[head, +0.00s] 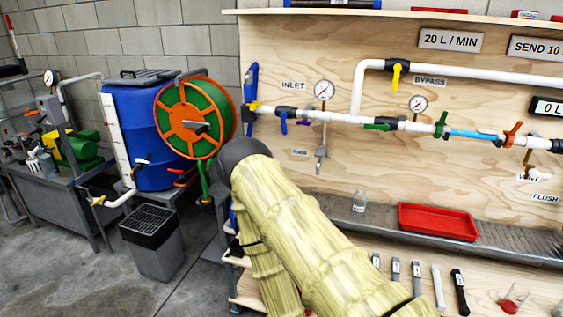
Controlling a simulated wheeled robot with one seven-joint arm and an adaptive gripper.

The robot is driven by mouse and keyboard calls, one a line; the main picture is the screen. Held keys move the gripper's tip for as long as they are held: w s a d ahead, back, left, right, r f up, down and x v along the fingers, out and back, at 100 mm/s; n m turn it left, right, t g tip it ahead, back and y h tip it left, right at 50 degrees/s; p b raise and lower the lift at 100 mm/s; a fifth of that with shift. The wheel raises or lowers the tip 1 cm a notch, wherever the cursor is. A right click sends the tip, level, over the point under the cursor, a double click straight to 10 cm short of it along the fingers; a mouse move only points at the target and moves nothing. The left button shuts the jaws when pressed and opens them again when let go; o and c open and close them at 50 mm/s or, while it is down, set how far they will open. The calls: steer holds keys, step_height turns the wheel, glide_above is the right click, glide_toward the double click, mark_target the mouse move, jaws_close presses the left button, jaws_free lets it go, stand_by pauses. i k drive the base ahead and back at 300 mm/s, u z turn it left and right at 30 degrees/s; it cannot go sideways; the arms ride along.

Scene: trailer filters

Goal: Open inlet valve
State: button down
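The INLET label (293,85) is on the plywood panel, above the left part of a white pipe. Below it, a dark valve body sits on the pipe with a blue lever (283,123), which I take as the inlet valve. Its lever points down, across the pipe. A yellow lever (252,106) sits at the pipe's left end. My arm, in a pale yellow sleeve, rises from the bottom to a dark elbow below and left of the blue lever. My gripper is not visible in this view.
A green and orange hose reel (192,118) and a blue barrel (143,135) stand left of the panel. A grey bin (157,245) is on the floor. A red tray (437,222) lies on the ledge at right. Two gauges (324,90) (418,104) rise from the pipe.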

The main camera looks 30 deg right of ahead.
mark_target(283, 115)
steer(key=z, duration=0.7)
steer(key=i, duration=1.2)
steer(key=u, duration=0.2)
